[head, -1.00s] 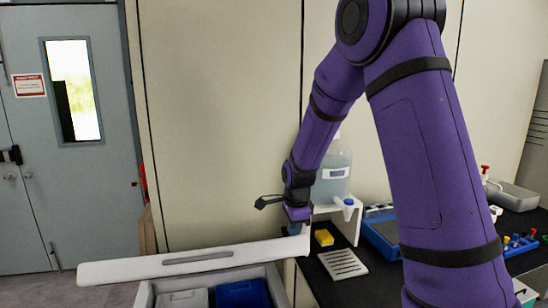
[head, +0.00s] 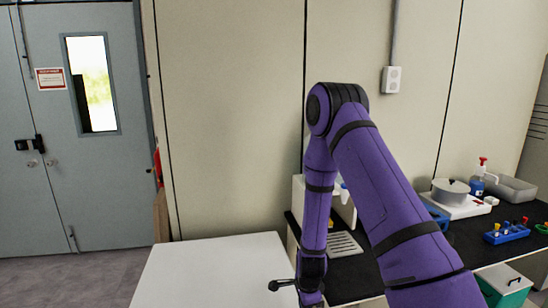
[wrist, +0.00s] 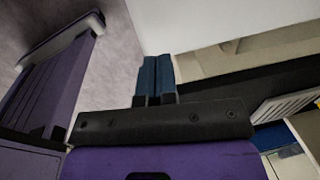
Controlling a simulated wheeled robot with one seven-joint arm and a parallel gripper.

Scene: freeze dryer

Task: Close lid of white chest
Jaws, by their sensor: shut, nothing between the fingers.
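The white chest's lid (head: 215,268) shows in the head view as a broad flat white surface at the bottom, left of my arm. No opening into the chest shows, and the chest body is out of sight below the frame. My gripper (wrist: 157,60) shows in the wrist view with its two blue fingers together and empty. The fingertips are at the edge of a white surface (wrist: 225,22), which looks like the lid; I cannot tell if they touch. In the head view the fingers are cut off below the frame.
A black-topped bench (head: 352,270) stands right of the lid, with a slotted white plate (head: 345,244), a pot (head: 450,190) and a blue rack (head: 506,234). A green bin (head: 506,286) sits at lower right. A grey door (head: 75,190) is at the left.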

